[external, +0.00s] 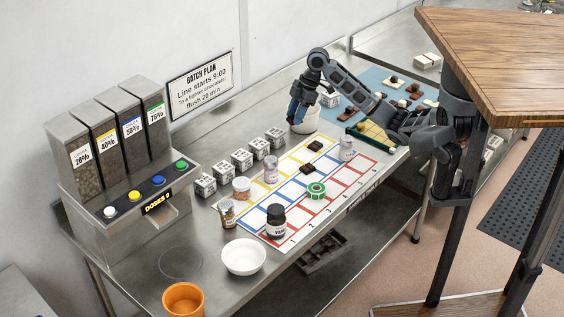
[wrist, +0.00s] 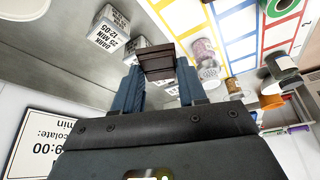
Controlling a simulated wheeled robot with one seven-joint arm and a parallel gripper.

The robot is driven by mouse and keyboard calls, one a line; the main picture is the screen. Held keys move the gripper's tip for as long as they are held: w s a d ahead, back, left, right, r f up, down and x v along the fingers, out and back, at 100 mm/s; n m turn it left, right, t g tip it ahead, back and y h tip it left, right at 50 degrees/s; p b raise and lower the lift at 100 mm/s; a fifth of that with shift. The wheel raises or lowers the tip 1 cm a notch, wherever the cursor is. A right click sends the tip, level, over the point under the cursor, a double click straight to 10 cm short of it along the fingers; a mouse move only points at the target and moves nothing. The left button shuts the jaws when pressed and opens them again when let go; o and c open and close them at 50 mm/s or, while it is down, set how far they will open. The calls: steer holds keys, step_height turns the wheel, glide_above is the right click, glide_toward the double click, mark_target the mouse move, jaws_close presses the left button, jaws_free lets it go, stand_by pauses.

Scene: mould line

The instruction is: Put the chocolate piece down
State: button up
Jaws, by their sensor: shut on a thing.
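My gripper (external: 293,118) points down over the steel table, at the left side of the white bowl (external: 305,122) in the external view. In the wrist view my gripper (wrist: 160,82) has its two blue fingers shut on a dark brown chocolate piece (wrist: 157,60), held at the fingertips. I cannot make out the held piece in the external view.
White timer cubes (external: 238,159) stand in a row along the grid sheet (external: 340,190). Jars, a black bottle (external: 276,221) and a green-and-white roll (external: 316,189) stand on the sheet. A blue mat (external: 376,80) with several chocolates lies behind my arm. A wooden tabletop (external: 500,50) is at right.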

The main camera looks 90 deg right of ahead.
steer(key=s+d+r+m+h+p, duration=0.1)
steer(key=s+d+r+m, duration=0.15)
steer(key=d, duration=0.65)
steer(key=s+d+r+m+h+p, duration=0.1)
steer(key=s+d+m+p, duration=0.15)
steer(key=d, duration=0.65)
steer(key=shift+n, duration=0.4)
step_height(320, 180, down, 11)
steer(key=b, duration=0.9)
steer(key=shift+s+a+f, duration=0.1)
steer(key=shift+s+f, duration=0.05)
steer(key=shift+f, duration=0.05)
steer(key=o, duration=1.1)
